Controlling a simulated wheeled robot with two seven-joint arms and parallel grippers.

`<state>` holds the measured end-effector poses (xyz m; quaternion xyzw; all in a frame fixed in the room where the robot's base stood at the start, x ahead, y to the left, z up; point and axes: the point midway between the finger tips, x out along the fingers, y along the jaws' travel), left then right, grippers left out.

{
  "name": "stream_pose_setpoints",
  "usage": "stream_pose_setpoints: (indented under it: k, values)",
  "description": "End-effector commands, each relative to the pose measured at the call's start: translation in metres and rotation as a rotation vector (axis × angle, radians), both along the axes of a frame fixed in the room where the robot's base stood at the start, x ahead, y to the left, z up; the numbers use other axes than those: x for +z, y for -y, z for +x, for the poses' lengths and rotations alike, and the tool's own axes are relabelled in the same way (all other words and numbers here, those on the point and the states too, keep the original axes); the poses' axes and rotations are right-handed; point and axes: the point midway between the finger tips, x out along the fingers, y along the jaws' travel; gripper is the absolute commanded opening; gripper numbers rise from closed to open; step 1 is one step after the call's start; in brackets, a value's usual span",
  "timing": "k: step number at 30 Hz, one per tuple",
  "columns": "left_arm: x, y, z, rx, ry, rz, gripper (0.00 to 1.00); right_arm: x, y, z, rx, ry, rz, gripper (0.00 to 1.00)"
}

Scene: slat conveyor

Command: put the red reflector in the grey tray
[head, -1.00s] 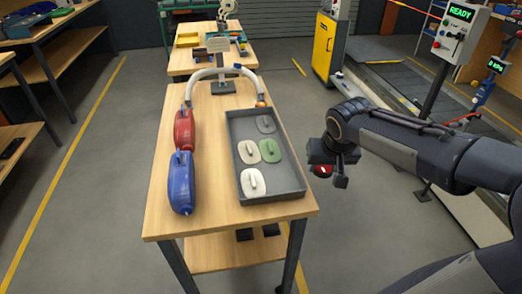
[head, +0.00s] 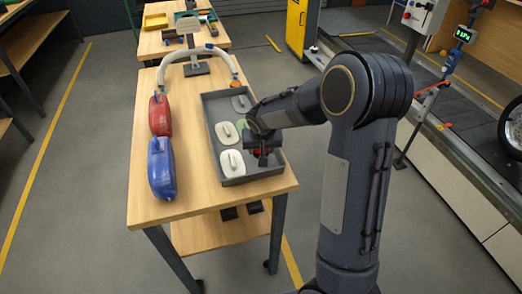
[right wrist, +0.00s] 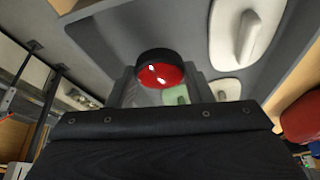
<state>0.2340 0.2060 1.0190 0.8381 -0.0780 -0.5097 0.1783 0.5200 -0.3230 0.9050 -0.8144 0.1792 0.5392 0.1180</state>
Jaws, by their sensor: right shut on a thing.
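The grey tray (head: 256,176) lies on the wooden table and holds several moulded pieces: a grey one (head: 241,103), two white ones (head: 227,132) and a green one, which is mostly hidden behind my right gripper. My right gripper (head: 262,156) is over the right front part of the tray, shut on the red reflector (right wrist: 163,75). The reflector is round with a dark rim; in the head view only a little red shows between the fingers. It appears to be held above the tray floor; the exact gap is unclear. My left gripper is out of view.
Bare wood lies between the containers and the tray.

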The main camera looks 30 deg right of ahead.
Motion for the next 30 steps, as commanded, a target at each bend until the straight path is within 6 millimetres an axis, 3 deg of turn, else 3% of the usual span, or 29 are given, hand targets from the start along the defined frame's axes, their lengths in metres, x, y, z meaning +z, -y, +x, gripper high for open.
stream_pose_setpoints:
  k: [3, 11, 12, 17, 26, 30]
  values:
    - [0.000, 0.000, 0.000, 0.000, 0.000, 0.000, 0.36, -0.011, 0.000, 0.000, 0.000, -0.001, 0.001, 0.11]
    - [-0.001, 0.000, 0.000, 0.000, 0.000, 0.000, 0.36, -0.012, 0.000, 0.000, 0.000, 0.000, 0.001, 0.11]
    - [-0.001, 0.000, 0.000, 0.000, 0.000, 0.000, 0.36, -0.012, 0.000, -0.001, 0.000, 0.000, 0.001, 0.47]
    - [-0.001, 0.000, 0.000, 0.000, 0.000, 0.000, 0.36, -0.012, 0.000, -0.001, 0.000, 0.000, 0.001, 0.68]
    - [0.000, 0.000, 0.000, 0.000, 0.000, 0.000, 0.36, -0.010, 0.000, -0.001, 0.000, 0.001, 0.000, 0.68]
    - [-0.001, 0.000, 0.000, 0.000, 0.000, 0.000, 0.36, 0.002, -0.002, -0.005, -0.001, 0.004, 0.001, 0.68]
